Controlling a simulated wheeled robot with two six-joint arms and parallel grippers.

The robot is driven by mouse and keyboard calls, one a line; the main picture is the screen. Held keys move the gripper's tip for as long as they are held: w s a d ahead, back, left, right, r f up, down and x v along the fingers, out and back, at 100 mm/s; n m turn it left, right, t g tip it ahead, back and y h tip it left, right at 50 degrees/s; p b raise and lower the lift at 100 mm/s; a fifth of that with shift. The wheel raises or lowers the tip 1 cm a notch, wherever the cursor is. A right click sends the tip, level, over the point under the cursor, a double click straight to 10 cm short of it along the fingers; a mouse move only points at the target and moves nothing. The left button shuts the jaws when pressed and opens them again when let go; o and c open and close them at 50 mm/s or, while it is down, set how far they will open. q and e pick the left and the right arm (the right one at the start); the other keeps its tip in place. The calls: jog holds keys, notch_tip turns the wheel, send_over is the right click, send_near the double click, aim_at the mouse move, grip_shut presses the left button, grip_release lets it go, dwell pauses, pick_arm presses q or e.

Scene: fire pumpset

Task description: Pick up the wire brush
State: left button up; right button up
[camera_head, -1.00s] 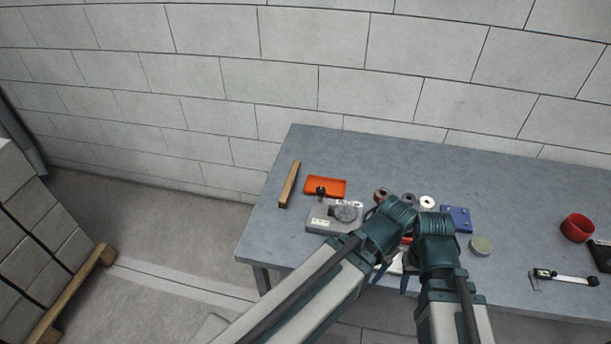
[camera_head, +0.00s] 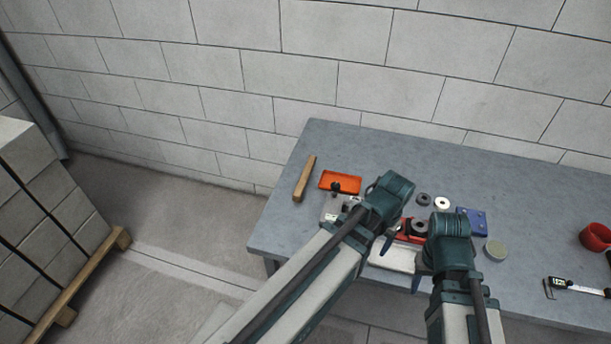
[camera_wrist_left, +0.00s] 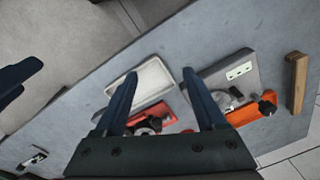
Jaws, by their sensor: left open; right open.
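A long, narrow wooden piece (camera_head: 304,179), which looks like the wire brush, lies near the table's left end; I cannot make out bristles. In the left wrist view the wooden piece (camera_wrist_left: 297,82) is at the far right, beyond my left gripper. My left gripper (camera_wrist_left: 160,76) is open and empty, its fingers over the area of a white tray and a red tray. In the head view its arm hides part of a grey device. My right gripper (camera_head: 417,280) is open over the table's front edge, to the right of the left one, partly hidden by its own wrist.
An orange tray (camera_head: 340,181) and the grey device (camera_head: 330,208) lie between the wooden piece and my left arm. The white tray (camera_head: 392,261), red tray (camera_head: 408,238), blue block (camera_head: 474,220) and round tin (camera_head: 496,249) are near the grippers. The table's back is clear.

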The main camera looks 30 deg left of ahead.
pick_arm(q)
jog(key=w+a+n+t, duration=0.2)
jog(key=w+a+n, duration=0.1)
jog(key=w+a, duration=1)
jog(key=n+t, duration=0.2)
send_near(306, 172)
jog(key=b+x, duration=0.5)
jog(key=b, duration=0.2)
jog(key=shift+a+b, duration=0.15)
jog(key=shift+b, duration=0.2)
jog(key=shift+r, duration=0.1)
jog(key=b+x, duration=0.5)
jog(key=shift+s+f, duration=0.1)
jog(key=shift+f, duration=0.15)
jog(key=shift+r, duration=0.1)
grip_shut()
